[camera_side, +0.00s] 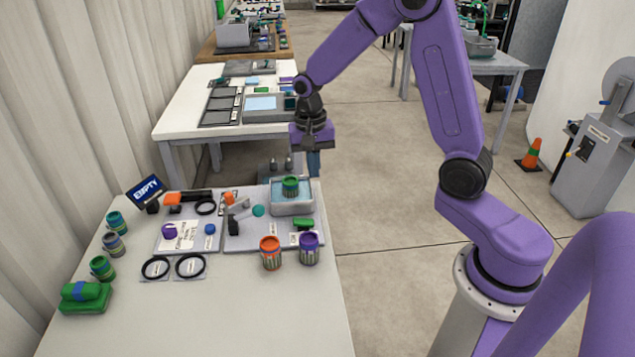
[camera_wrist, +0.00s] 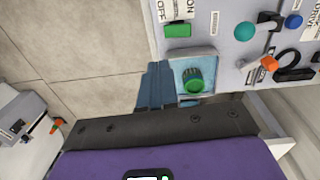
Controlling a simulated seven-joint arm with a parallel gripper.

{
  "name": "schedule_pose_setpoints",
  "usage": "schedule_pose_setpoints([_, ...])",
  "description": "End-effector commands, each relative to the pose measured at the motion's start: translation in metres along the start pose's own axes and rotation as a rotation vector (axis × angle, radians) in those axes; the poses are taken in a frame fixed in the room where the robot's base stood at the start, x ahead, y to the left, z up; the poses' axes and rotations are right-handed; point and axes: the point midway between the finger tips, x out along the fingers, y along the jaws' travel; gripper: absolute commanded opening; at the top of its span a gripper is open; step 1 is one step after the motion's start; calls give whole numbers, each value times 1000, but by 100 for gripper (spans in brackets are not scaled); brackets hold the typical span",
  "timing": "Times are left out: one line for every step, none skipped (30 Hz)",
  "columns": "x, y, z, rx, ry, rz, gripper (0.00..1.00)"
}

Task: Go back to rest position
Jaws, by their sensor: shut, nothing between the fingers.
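My gripper (camera_side: 313,164) hangs from my purple arm, fingers pointing down, beyond the far right corner of the near table and above its surface. The fingers are together with nothing between them. In the wrist view the blue-grey fingers (camera_wrist: 155,85) show beside a grey tote (camera_wrist: 211,58). The tote (camera_side: 292,210) has a light blue inside and holds a green-topped jar (camera_side: 290,186), which also shows in the wrist view (camera_wrist: 193,81). The gripper is apart from the jar and tote.
A second table (camera_side: 185,112) stands behind. Open floor (camera_side: 390,215) lies to the right.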

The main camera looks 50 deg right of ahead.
Motion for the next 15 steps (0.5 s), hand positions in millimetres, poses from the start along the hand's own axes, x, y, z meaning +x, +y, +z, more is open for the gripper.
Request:
schedule_pose_setpoints([-3,-1,7,-37,2,-2,0])
schedule_pose_setpoints([-5,-2,12,-68,3,-3,0])
schedule_pose_setpoints([-8,-3,20,-114,5,-5,0])
schedule_pose_setpoints([-11,-3,26,-155,7,-7,0])
schedule_pose_setpoints([-14,-4,34,-201,9,-8,0])
schedule_pose_setpoints([-17,-3,45,-265,11,-11,0])
schedule_pose_setpoints([-20,-3,54,-316,13,-12,0])
schedule_pose_setpoints([-23,-2,62,-365,15,-15,0])
schedule_pose_setpoints([-26,-1,73,-432,18,-17,0])
schedule_pose_setpoints([-29,1,81,-482,19,-19,0])
schedule_pose_setpoints([-31,3,89,-531,21,-21,0])
schedule_pose_setpoints([-34,6,100,-598,23,-22,0])
schedule_pose_setpoints([-36,8,108,-646,25,-24,0])
schedule_pose_setpoints([-38,11,116,-696,26,-25,0])
schedule_pose_setpoints([-41,15,126,-761,28,-28,0])
